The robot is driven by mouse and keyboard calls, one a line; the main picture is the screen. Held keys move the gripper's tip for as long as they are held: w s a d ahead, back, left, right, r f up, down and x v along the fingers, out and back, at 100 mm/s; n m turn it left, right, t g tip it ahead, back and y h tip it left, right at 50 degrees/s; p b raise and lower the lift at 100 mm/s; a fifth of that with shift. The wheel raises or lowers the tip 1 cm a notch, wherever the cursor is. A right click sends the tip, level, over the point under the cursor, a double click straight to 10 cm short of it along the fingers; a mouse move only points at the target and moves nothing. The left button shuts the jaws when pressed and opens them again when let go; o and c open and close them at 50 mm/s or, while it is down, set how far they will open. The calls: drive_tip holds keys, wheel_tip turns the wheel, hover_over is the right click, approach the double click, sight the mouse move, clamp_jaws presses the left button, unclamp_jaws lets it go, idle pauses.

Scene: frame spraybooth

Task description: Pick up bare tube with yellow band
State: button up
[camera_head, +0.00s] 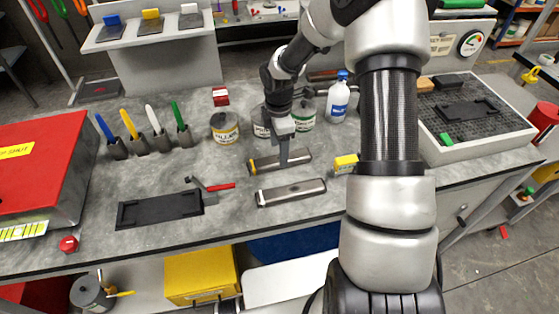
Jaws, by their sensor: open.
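The bare tube with a yellow band (267,163) lies on the grey workbench, a little right of the middle. It is a dull metal tube, and its yellow band is at the left end. My gripper (284,163) points down over the middle of this tube and hides part of it. My gripper is open; I cannot tell whether the fingers touch the tube or straddle it. A second metal tube (291,193) lies just in front, nearly parallel, with no yellow band visible.
Paint tins (224,128) and a white bottle with a blue cap (338,99) stand behind the tube. A yellow block (345,164) is to its right. A black tray (159,209) and a red-handled tool (210,187) lie to the left.

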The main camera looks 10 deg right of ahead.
wheel_tip(320, 180, down, 4)
drive_tip(key=shift+d+r, duration=0.1)
drive_tip(key=shift+r, duration=0.15)
drive_tip(key=shift+c, duration=0.2)
drive_tip(key=shift+r, duration=0.1)
drive_tip(key=c, duration=1.2)
